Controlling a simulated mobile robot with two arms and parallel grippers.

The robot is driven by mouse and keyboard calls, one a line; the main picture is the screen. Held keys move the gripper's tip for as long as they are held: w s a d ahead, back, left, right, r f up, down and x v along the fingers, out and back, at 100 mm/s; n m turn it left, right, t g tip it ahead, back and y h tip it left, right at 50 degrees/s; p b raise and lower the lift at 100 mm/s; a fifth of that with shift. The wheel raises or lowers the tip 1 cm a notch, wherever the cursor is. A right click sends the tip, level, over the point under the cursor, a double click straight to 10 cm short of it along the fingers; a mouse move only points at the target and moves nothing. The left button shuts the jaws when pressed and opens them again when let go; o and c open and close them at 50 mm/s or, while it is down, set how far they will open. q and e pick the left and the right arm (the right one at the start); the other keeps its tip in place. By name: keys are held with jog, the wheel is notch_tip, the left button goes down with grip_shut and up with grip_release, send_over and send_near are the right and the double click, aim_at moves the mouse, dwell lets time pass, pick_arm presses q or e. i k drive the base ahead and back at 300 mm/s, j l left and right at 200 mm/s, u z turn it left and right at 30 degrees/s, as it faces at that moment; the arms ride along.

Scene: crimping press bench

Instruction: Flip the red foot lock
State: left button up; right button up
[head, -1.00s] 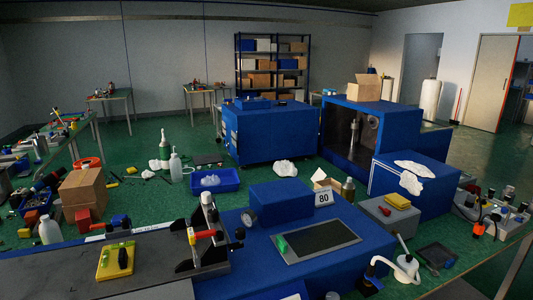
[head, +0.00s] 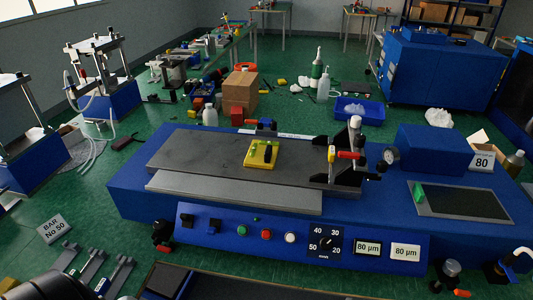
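A red lever (head: 346,155) sits on a black bracket (head: 338,172) at the right end of the grey bed of the blue bench machine (head: 150,200). A white-topped post (head: 354,125) stands just behind it, and a short yellow and red piece (head: 332,155) is to its left. I cannot tell for sure that this lever is the foot lock.
A yellow pad (head: 261,153) with a green and a black item lies on the bed. The front panel (head: 300,238) has buttons, a dial and two 80 µm displays. Most of the bed is bare.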

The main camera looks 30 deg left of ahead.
aim_at(158, 242)
jog(key=u, duration=1.95)
